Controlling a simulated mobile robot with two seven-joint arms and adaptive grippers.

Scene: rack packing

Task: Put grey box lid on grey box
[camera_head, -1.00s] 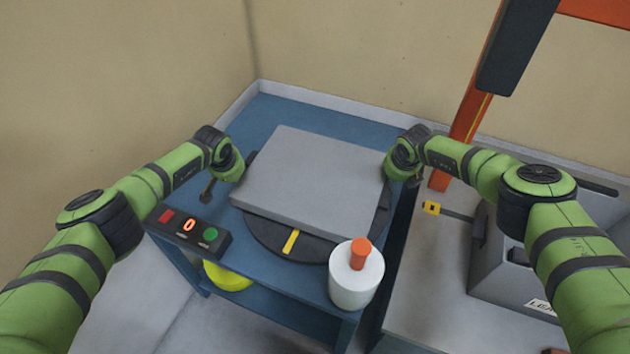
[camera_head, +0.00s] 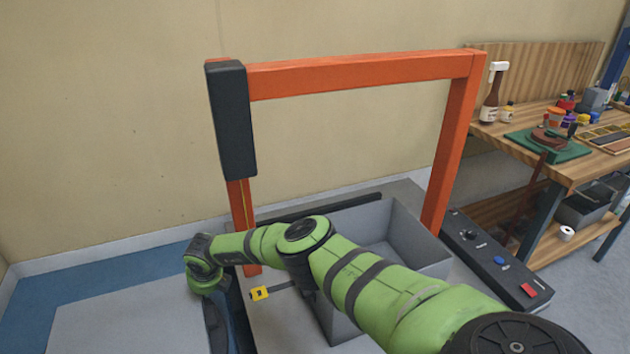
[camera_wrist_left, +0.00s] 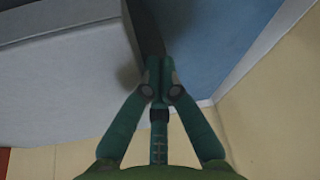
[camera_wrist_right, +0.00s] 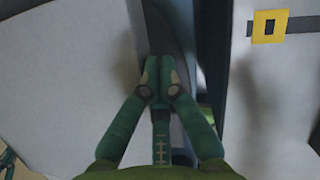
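My right gripper (camera_wrist_right: 158,78) is at the opposite side, closed on the strip there. Its fingers are hidden in the head view. The grey box (camera_head: 422,242) stands open to the right, partly behind my right arm. I cannot tell whether the lid touches what is beneath it.
An orange frame (camera_head: 360,72) with a black block (camera_head: 232,120) stands over the box area. A cluttered wooden workbench (camera_head: 560,160) stands farther right.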

